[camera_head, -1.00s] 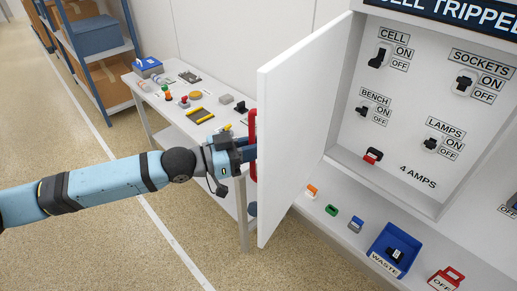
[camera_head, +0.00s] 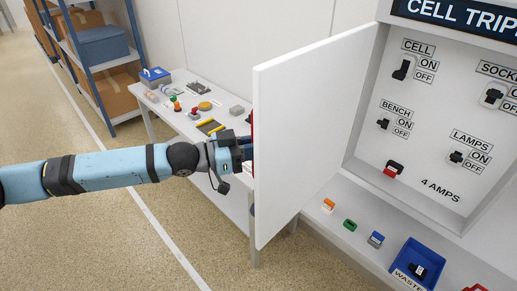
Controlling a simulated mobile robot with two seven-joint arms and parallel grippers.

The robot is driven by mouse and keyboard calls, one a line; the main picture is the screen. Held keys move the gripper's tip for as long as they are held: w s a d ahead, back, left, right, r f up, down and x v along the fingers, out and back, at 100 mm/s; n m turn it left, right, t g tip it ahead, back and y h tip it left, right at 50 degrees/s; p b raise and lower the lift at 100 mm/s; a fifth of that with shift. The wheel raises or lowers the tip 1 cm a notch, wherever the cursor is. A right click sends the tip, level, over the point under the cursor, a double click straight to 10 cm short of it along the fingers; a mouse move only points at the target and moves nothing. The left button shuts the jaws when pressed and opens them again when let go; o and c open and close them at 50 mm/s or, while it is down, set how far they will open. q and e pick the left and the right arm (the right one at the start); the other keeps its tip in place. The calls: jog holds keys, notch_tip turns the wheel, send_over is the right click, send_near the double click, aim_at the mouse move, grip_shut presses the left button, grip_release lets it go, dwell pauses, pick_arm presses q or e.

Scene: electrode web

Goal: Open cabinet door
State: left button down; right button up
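The white cabinet door (camera_head: 312,135) stands swung out from the cabinet (camera_head: 438,155) on the right, its inner face toward me. A narrow strip of its red handle (camera_head: 252,122) shows past the free edge; the rest is hidden behind the door. My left gripper (camera_head: 247,153) is at the handle, beside the free edge. Its fingertips are hidden by the door, so I cannot tell whether they are closed on the handle. My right gripper is not in view.
Inside the cabinet are several switches (camera_head: 403,68) and a red-and-black one (camera_head: 393,170). Small coloured blocks and a blue waste bin (camera_head: 437,256) sit on the ledge below. A white bench (camera_head: 165,110) with small parts stands behind the door. The floor at left is clear.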

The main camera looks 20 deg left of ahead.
pick_arm(q)
jog(key=shift+w+a, duration=0.1)
jog(key=shift+a, duration=0.15)
dwell(0.3)
jog(key=c, duration=1.1)
grip_release()
jog(key=shift+b+v, duration=1.5)
jog(key=shift+v, duration=5.4)
